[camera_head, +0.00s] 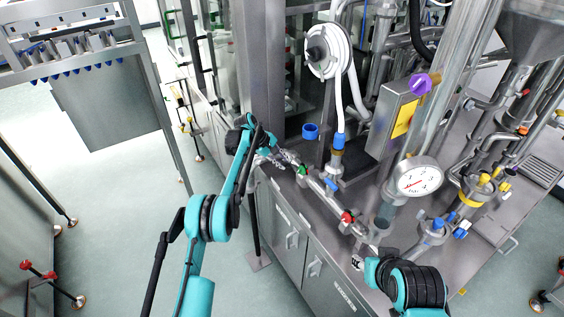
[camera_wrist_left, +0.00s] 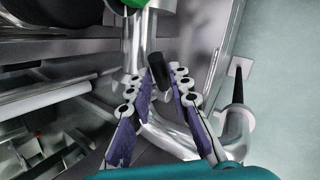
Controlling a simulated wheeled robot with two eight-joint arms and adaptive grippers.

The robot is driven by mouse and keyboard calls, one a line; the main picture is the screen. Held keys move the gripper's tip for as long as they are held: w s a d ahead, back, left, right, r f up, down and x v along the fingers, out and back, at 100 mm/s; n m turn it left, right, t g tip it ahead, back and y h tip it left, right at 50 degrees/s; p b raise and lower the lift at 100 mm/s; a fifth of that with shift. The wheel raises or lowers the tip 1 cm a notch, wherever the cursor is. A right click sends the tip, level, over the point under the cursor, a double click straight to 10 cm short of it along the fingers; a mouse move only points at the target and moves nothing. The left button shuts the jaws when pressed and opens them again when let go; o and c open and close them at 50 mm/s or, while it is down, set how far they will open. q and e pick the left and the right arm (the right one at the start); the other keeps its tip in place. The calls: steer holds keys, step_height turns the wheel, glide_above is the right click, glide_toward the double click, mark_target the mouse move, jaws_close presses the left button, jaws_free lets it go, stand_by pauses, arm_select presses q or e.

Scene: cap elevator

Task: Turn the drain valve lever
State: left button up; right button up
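A red valve handle (camera_head: 347,216) is further along the same pipe. A pressure gauge (camera_head: 418,178) and a blue-fitted hose (camera_head: 338,142) stand behind. Cabinets (camera_head: 300,245) lie below the counter edge. The floor (camera_head: 120,215) at left is mostly open.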

arm_select(q)
steer(key=shift+o, duration=0.7)
